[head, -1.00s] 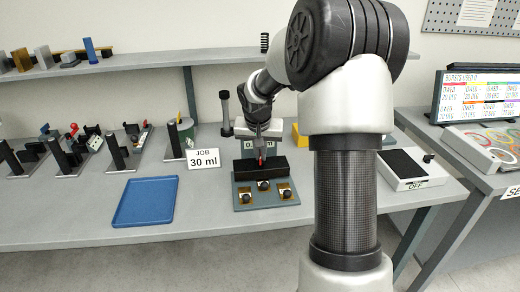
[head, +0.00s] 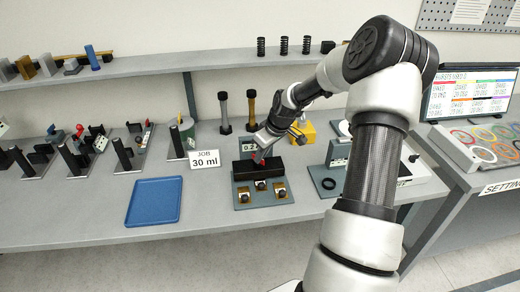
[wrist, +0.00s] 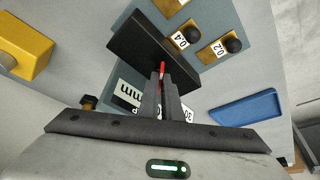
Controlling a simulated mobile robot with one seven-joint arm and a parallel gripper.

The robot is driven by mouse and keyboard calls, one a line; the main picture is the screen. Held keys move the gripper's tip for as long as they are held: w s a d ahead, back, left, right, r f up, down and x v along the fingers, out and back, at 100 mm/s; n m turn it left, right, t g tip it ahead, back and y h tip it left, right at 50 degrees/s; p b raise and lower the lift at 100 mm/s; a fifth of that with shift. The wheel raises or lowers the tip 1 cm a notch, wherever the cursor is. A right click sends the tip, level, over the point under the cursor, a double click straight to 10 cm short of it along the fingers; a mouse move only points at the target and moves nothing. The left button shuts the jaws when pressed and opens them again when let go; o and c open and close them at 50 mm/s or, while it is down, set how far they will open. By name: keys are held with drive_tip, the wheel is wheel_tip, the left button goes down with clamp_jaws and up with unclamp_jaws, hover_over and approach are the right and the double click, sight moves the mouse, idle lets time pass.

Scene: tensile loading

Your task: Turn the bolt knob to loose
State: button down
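A grey fixture (head: 242,197) on the bench carries a black block (head: 246,171) and several black knobs on brass plates along its front, such as the middle knob (head: 261,185). In the wrist view two of these knobs show, labelled 0.4 (wrist: 192,34) and 0.2 (wrist: 233,44). None is marked as the bolt knob, so I cannot tell which it is. My gripper (head: 262,153) is at the black block. In the wrist view its fingers (wrist: 163,78) are close together, with a small red piece (wrist: 162,67) at their tips. I cannot tell whether they grip it.
A blue tray (head: 153,202) lies left of the fixture, by a "30 ml" card (head: 205,159). A yellow block (head: 304,132) stands behind right; a small device with a black ring (head: 328,184) stands to the right. Stands crowd the left bench. Bench around the tray is clear.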

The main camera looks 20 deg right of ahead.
drive_tip(key=n, duration=0.2)
drive_tip(key=n+g+y, duration=0.1)
drive_tip(key=n+p, duration=0.1)
drive_tip(key=n, duration=0.1)
drive_tip(key=shift+w+d+n+y, duration=0.25)
drive_tip(key=shift+n+y, duration=0.05)
drive_tip(key=shift+y, duration=0.1)
drive_tip(key=shift+w+d+n+g+y, duration=0.15)
drive_tip(key=shift+n+g, duration=0.3)
drive_tip(key=shift+n, duration=0.65)
drive_tip(key=shift+a+n+g+y, duration=0.1)
drive_tip(key=shift+n+g+y, duration=0.25)
drive_tip(key=shift+n, duration=0.75)
drive_tip(key=c, duration=2)
unclamp_jaws()
drive_tip(key=v, duration=1.7)
drive_tip(key=shift+w+r, duration=0.25)
drive_tip(key=shift+r, duration=0.05)
